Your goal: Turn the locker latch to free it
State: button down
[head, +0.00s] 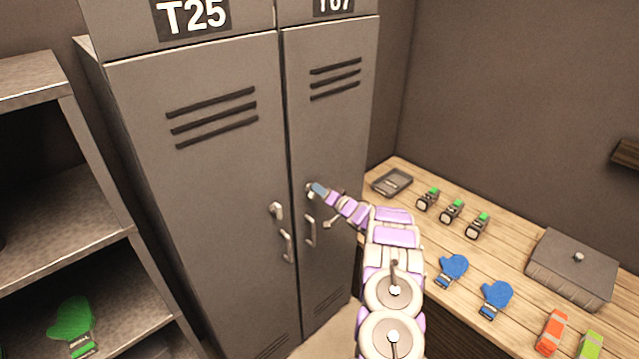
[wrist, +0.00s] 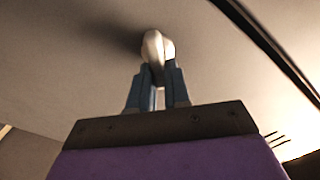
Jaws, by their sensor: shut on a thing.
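Two grey lockers stand side by side, T25 (head: 215,190) on the left and a second one (head: 335,130) on the right, whose number is partly cut off. My gripper (head: 314,189) is at the right locker's latch. In the wrist view my two blue-grey fingers (wrist: 158,82) are shut on the pale rounded latch (wrist: 156,46) on the locker door. The head view mostly hides this latch behind the fingers. The right locker's handle (head: 310,230) is below the gripper. The left locker has its own latch (head: 276,209) and handle (head: 287,246). Both doors look closed.
A wooden bench (head: 400,240) on the right holds a dark tray (head: 392,182), several small green-topped items, blue mittens (head: 452,269) and a grey box (head: 573,268). Metal shelves (head: 60,190) with a green mitten (head: 74,325) stand on the left.

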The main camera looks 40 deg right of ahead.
jog(key=shift+s+d+f+m+p, duration=0.1)
jog(key=shift+f+m+p, duration=0.15)
jog(key=shift+m, duration=1.15)
jog(key=shift+w+d+f+m+p, duration=0.1)
jog(key=shift+f+m+p, duration=0.15)
jog(key=shift+m, duration=1.15)
jog(key=shift+s+f+m+p, duration=0.15)
jog(key=shift+f+m, duration=0.2)
jog(key=shift+m, duration=1.05)
jog(key=c, duration=1.1)
grip_release()
jog(key=shift+w+d, duration=0.15)
jog(key=shift+w, duration=0.1)
jog(key=shift+r, duration=0.1)
jog(key=shift+s, duration=0.15)
